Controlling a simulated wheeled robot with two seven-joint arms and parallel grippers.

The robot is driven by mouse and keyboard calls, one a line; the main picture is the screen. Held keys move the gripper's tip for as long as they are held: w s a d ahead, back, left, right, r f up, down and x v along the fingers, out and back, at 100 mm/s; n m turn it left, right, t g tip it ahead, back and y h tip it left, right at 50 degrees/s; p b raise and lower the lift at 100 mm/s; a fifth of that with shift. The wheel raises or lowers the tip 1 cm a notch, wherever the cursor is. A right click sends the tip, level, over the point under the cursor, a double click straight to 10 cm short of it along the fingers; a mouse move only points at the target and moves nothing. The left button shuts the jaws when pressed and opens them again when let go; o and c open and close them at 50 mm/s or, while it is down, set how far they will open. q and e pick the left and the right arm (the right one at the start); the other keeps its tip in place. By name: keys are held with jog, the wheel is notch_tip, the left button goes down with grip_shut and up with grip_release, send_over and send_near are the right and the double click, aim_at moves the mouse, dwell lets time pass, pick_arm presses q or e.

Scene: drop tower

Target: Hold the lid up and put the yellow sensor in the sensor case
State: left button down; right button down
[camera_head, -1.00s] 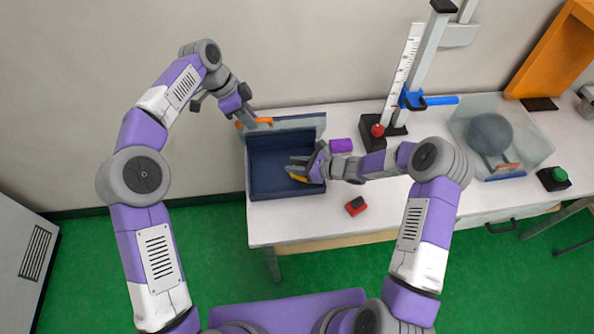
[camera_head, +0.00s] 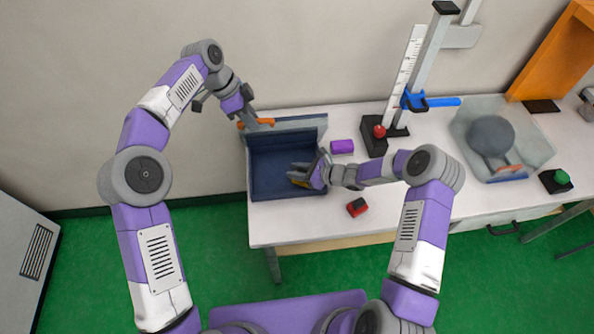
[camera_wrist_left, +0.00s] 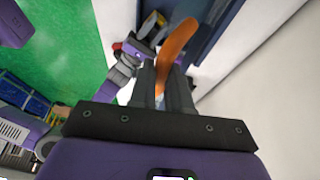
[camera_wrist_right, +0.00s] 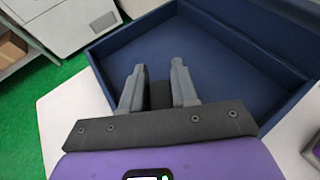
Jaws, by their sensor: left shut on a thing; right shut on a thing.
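The dark blue sensor case (camera_head: 262,191) stands open at the left end of the table. Its lid (camera_head: 300,123) is raised at the back. My left gripper (camera_head: 250,119) is shut on the lid's orange handle (camera_head: 266,122); the handle also shows large between its fingers in the left wrist view (camera_wrist_left: 172,58). My right gripper (camera_head: 298,174) is shut on the yellow sensor (camera_head: 301,184), over the right part of the case. In the right wrist view a dark part sits between the fingers (camera_wrist_right: 156,80) and the yellow is hidden. I cannot tell whether the sensor touches the case floor.
A purple block (camera_head: 342,147) and a red-and-black item (camera_head: 357,207) lie right of the case. The drop tower (camera_head: 417,75) with its blue clamp stands behind.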

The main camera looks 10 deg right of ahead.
jog(key=shift+f, duration=0.55)
jog(key=c, duration=0.8)
grip_release()
jog(key=v, duration=1.2)
jog(key=shift+s+r, duration=0.1)
